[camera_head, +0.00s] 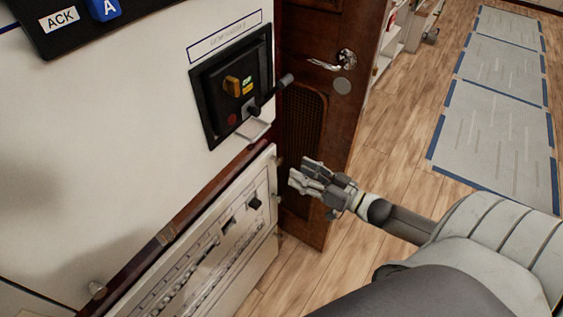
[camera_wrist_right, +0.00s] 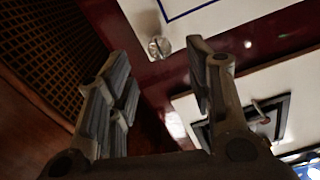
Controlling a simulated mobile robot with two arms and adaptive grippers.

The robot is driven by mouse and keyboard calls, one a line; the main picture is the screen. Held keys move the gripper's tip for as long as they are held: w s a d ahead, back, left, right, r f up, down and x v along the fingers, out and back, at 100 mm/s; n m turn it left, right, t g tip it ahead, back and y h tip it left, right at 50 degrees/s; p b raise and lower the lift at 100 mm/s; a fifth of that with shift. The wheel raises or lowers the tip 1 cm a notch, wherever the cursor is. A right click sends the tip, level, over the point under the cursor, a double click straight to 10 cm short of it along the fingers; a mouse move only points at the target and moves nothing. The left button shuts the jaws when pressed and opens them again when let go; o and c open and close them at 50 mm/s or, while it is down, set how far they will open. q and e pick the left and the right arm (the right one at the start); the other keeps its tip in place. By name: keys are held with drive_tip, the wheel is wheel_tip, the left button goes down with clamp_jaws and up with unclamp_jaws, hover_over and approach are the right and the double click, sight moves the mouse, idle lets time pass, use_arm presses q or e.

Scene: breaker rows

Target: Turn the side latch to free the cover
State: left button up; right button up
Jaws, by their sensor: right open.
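The cream cover panel (camera_head: 205,250) with rows of breakers stands at the lower left in the head view. Small latch-like fittings show at its right edge (camera_head: 279,161); I cannot tell how they are turned. My right gripper (camera_head: 297,178) is open and empty, just right of that edge and apart from it. In the right wrist view, a round silver knob (camera_wrist_right: 160,47) on dark red trim lies beyond and between the open fingertips (camera_wrist_right: 160,62), not touched; it may be the side latch. My left gripper is not in view.
A brown wooden door (camera_head: 330,110) with a metal handle (camera_head: 345,60) stands behind my right gripper.

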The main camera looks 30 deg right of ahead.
sight(281, 162)
drive_tip(key=x, duration=0.6)
drive_tip(key=shift+w, duration=0.15)
drive_tip(key=shift+w+a+f, duration=0.1)
drive_tip(key=shift+w+a, duration=0.15)
drive_tip(key=shift+w, duration=0.3)
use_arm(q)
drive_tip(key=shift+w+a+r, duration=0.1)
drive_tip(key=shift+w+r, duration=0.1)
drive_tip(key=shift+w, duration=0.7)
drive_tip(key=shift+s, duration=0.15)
use_arm(e)
drive_tip(key=c, duration=1)
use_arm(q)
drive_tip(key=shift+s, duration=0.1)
use_arm(e)
drive_tip(key=shift+c, duration=0.2)
